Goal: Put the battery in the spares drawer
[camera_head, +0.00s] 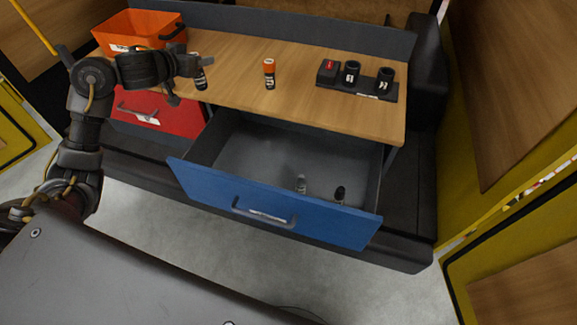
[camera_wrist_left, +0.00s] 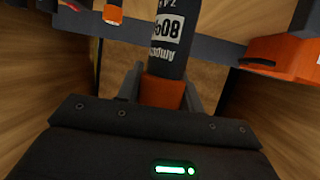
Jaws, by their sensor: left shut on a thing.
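My left gripper (camera_head: 194,66) is shut on a black battery (camera_head: 201,81) with an orange end, over the left part of the workbench. In the left wrist view the battery (camera_wrist_left: 168,40) stands between the fingers (camera_wrist_left: 165,92), its orange end gripped and a white number label showing. I cannot tell whether its lower end touches the bench. The blue spares drawer (camera_head: 270,207) is pulled open below the bench, right of the gripper. Two small dark-and-grey items, one at the drawer's middle (camera_head: 301,184) and one farther right (camera_head: 340,193), are inside. My right gripper is out of view.
A second orange-topped battery (camera_head: 269,74) stands mid-bench. A black tray (camera_head: 376,96) at right holds a red-topped block and two black cylinders. An orange bin (camera_head: 137,31) is at back left. The red drawer (camera_head: 158,116) is shut. Much of the blue drawer's floor is clear.

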